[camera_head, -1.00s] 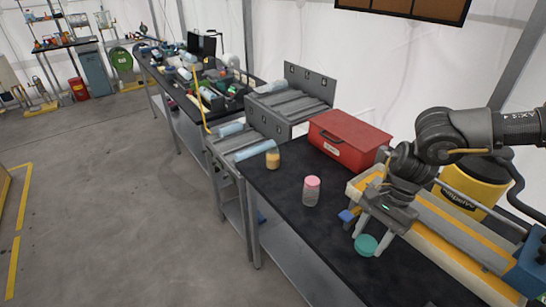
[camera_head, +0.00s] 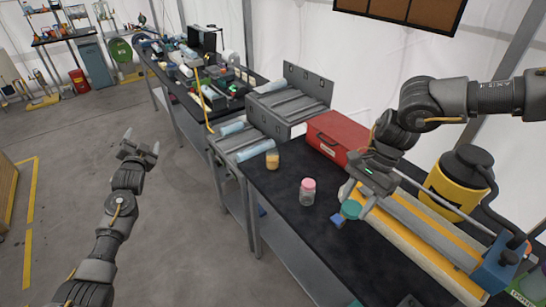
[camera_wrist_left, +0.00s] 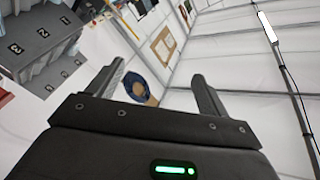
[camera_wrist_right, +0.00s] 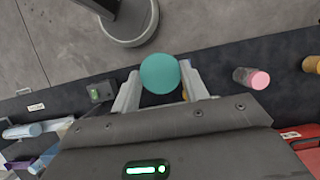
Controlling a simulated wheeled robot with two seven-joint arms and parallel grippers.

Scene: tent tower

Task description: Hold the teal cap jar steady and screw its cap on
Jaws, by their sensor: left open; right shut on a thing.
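My right gripper (camera_head: 354,204) is shut on a round teal cap (camera_head: 351,210) above the bench, near the yellow-edged machine. In the right wrist view the teal cap (camera_wrist_right: 160,73) faces the camera between the two fingers. I see no jar body beneath it; anything behind the cap is hidden. My left gripper (camera_head: 141,146) is open and empty, raised over the floor left of the bench. The left wrist view shows nothing between its fingers (camera_wrist_left: 158,72). A clear jar with a pink cap (camera_head: 308,191) stands upright on the bench, left of the right gripper.
An amber jar with a yellow cap (camera_head: 272,158) stands farther back on the black bench top (camera_head: 290,222). A red toolbox (camera_head: 335,136) lies behind the jars. The yellow-and-grey machine (camera_head: 425,238) fills the right side. A roller conveyor (camera_head: 238,140) adjoins the bench's far end.

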